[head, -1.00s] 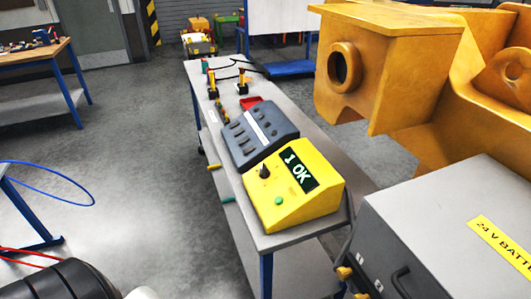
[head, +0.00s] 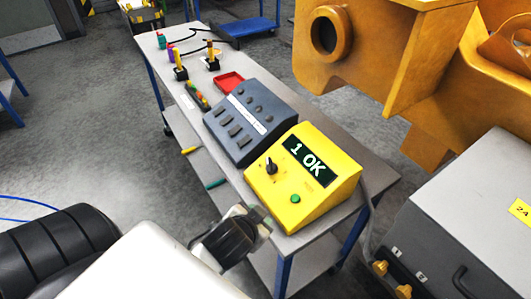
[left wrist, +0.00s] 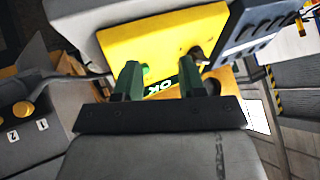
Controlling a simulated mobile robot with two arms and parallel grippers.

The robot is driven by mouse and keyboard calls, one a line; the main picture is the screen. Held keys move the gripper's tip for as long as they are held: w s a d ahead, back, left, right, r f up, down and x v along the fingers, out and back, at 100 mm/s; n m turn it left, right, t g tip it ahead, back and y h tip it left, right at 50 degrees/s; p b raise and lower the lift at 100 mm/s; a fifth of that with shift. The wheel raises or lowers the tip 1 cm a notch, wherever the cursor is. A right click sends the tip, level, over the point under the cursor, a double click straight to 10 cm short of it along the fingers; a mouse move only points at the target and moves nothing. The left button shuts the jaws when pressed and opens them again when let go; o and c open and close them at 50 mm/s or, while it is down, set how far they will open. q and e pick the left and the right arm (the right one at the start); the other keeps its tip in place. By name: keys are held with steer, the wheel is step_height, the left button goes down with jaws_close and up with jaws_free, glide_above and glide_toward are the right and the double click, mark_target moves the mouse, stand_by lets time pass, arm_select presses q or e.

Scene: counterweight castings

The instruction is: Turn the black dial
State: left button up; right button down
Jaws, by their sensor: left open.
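The black dial (head: 271,166) stands on the sloped face of a yellow box (head: 318,205), left of its display, which reads "1 OK". A green button (head: 295,198) is lower on that face. My left gripper (head: 258,218) is at the cart's near edge, below and left of the box, apart from the dial. In the left wrist view its two green fingers (left wrist: 160,78) are spread with nothing held between them. The yellow box (left wrist: 150,40) is beyond them, and the dial (left wrist: 197,54) shows near the right finger. My right gripper is in neither current view.
A dark grey switch box (head: 248,120) sits behind the yellow box on the narrow cart (head: 165,62). A red tray (head: 229,82) and small joysticks stand farther back. A large yellow casting (head: 375,50) overhangs at right, with a grey battery box (head: 470,215) below it.

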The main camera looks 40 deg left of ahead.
arm_select(q)
steer(key=w+d+r+m+t+h, duration=0.2)
steer(key=w+r+m+t+h, duration=0.75)
steer(key=w+r, duration=0.45)
steer(key=m+g+y, duration=0.3)
steer(key=m+g, duration=1.3)
steer(key=m, duration=0.2)
glide_toward(267, 159)
steer(key=shift+n, duration=0.25)
steer(key=p+x, duration=0.3)
steer(key=x, duration=0.6)
steer(key=shift+d, duration=0.1)
steer(key=shift+w+d+f, duration=0.1)
steer(key=shift+d+f, duration=0.1)
steer(key=shift+f, duration=0.4)
arm_select(e)
steer(key=shift+a+r, duration=0.3)
steer(key=shift+r, duration=0.5)
steer(key=shift+a+r, duration=0.25)
steer(key=shift+r, duration=0.55)
